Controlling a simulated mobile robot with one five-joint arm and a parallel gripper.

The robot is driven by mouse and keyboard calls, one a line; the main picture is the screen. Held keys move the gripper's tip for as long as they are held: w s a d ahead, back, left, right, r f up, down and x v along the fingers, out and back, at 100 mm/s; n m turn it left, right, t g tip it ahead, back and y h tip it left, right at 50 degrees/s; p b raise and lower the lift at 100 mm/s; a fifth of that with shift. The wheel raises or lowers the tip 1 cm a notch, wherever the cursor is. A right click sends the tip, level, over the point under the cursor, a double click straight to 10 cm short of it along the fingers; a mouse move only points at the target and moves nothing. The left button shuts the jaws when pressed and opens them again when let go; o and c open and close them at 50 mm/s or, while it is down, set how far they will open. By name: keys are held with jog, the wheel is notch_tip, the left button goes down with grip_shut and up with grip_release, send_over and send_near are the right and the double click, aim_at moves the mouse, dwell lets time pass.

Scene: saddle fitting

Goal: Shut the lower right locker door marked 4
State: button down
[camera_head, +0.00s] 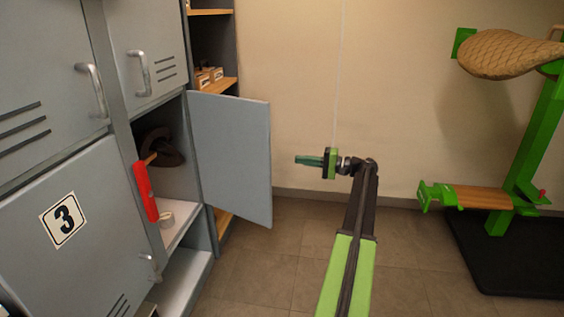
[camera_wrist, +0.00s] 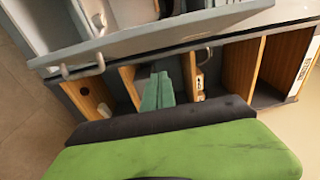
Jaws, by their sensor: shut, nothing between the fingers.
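The lower right locker door (camera_head: 232,158) stands wide open, swung out to the right of its compartment. Its plain grey face is toward the head camera, and no number 4 shows on it. My gripper (camera_head: 298,160) is shut and empty, to the right of the door's free edge with a gap between them in the picture. In the wrist view its green fingertips (camera_wrist: 158,90) are together. A grey panel with a handle (camera_wrist: 82,69) crosses the top there; I cannot tell for sure which door it is.
The open compartment holds a dark brown item (camera_head: 165,150), a red object (camera_head: 145,190) and a tape roll (camera_head: 167,220). Door 3 (camera_head: 85,215) is at left. A wooden shelf unit (camera_head: 222,84) stands behind. A green stand (camera_head: 540,125) with a saddle is at right. Floor between is clear.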

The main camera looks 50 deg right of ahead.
jog(key=w+a, duration=0.7)
jog(key=a, duration=0.1)
jog(key=shift+w+a, duration=0.15)
jog(key=shift+w, duration=0.15)
jog(key=shift+a, duration=0.1)
